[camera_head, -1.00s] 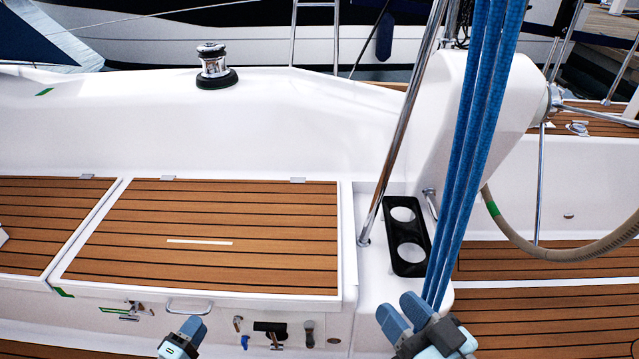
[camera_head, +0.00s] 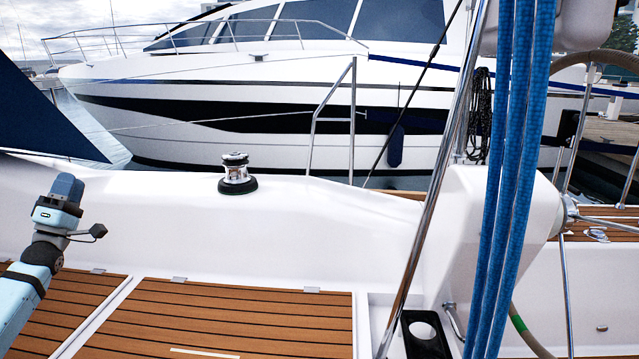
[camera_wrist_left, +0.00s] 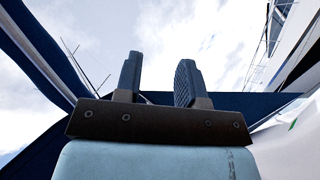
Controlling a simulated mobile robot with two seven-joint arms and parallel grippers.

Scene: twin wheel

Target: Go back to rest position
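My left gripper (camera_head: 67,188) is raised at the left of the head view, pointing up, in front of the white cockpit side. My right gripper is out of view. No object is held in the frames.
A chrome winch (camera_head: 236,176) stands on the white coaming. Teak-slatted seats (camera_head: 230,312) lie below. Blue ropes (camera_head: 508,150) and a chrome pole (camera_head: 433,180) rise at the right, near a black cup holder (camera_head: 426,340). A white motor yacht (camera_head: 260,110) lies behind.

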